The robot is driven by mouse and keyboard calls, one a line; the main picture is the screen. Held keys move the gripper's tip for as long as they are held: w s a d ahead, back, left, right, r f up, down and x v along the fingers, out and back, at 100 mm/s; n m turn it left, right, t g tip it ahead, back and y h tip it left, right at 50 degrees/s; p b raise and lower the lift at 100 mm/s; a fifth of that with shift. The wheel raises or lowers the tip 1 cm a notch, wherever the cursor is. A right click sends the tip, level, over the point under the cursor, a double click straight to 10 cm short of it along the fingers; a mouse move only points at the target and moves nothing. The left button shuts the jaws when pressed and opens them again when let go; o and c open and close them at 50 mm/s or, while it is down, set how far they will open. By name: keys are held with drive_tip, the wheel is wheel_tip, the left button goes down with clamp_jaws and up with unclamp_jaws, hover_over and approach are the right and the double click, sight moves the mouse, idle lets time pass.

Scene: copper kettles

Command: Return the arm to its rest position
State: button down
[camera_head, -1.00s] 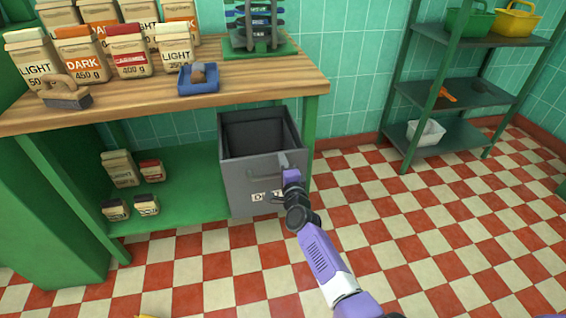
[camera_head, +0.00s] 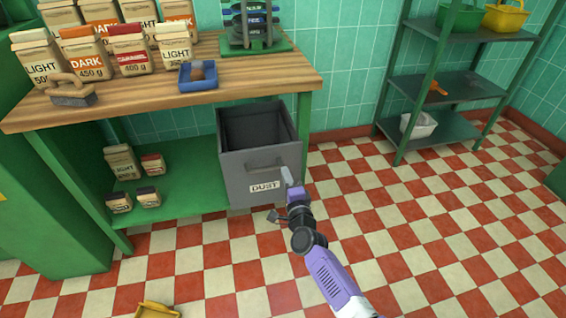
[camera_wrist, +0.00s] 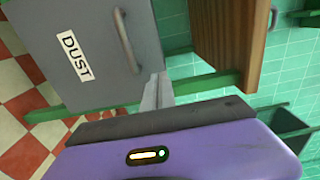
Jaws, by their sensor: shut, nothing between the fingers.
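My purple and black arm reaches in from the lower right in the head view. My gripper (camera_head: 288,178) is shut and empty, in front of the grey bin (camera_head: 262,170) labelled DUST. In the wrist view the gripper fingers (camera_wrist: 155,92) are together, with nothing between them. The DUST bin's front and handle (camera_wrist: 90,50) fill the upper left of that view. I cannot tell exactly how far the fingertips are from the bin.
A wooden-topped bench (camera_head: 140,95) holds coffee bags, a brush (camera_head: 72,92) and a blue tray (camera_head: 198,76). A green shelf rack (camera_head: 445,90) stands at right. A yellow object (camera_head: 157,311) lies on the floor at bottom. The checkered floor at right is clear.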

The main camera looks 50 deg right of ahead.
drive_tip(key=shift+p+v, duration=0.4)
drive_tip(key=shift+v, duration=1.35)
